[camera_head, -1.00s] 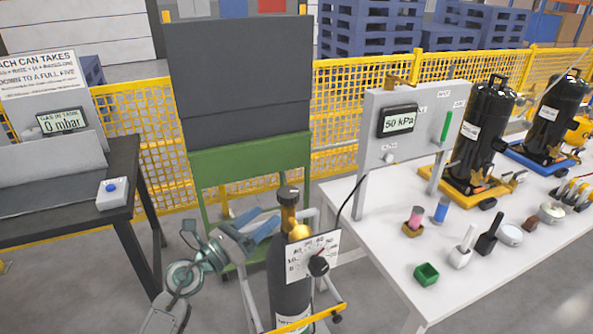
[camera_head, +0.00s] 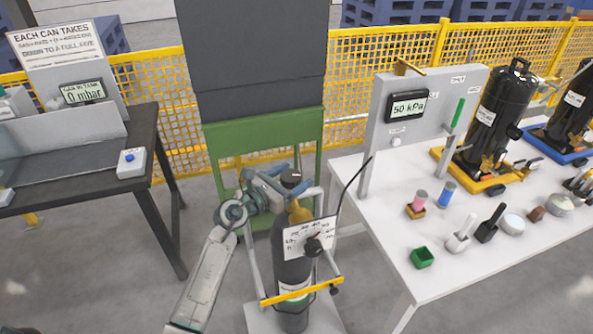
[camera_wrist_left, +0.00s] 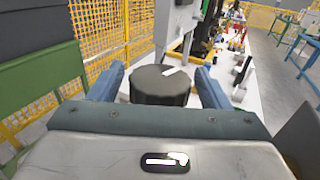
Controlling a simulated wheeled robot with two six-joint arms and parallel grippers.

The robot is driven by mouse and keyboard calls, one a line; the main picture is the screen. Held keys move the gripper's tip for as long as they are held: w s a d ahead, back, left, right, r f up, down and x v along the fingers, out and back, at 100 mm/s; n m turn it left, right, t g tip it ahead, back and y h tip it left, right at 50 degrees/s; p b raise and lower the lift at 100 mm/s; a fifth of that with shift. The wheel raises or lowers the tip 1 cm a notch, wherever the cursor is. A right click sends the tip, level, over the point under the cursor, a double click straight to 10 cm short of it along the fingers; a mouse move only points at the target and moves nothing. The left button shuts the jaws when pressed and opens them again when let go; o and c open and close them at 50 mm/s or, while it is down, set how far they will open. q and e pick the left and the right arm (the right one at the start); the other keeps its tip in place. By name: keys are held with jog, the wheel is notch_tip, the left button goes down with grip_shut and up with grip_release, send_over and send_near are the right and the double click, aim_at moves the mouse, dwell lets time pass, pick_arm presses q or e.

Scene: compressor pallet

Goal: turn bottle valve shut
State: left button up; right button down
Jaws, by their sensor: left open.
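The gas bottle (camera_head: 292,272) is a dark cylinder with a yellow shoulder, standing upright in a trolley in the head view. Its valve knob (camera_head: 291,177) is a dark round cap with a white mark on top. A white gauge card (camera_head: 309,238) with a black knob sits on the bottle's front. My left gripper (camera_head: 279,183) is at the valve's height. In the left wrist view the open fingers (camera_wrist_left: 163,88) stand on either side of the black valve knob (camera_wrist_left: 160,86), with visible gaps. My right gripper is not in view.
A white table (camera_head: 400,270) at the right holds a 50 kPa panel (camera_head: 432,112), small cups and black compressors (camera_head: 502,110). A dark bench (camera_head: 75,188) is at the left. A green stand (camera_head: 262,150) is behind the bottle. The trolley's yellow bar (camera_head: 300,292) crosses the bottle's front.

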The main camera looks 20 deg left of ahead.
pick_arm(q)
jog(key=shift+x, duration=0.75)
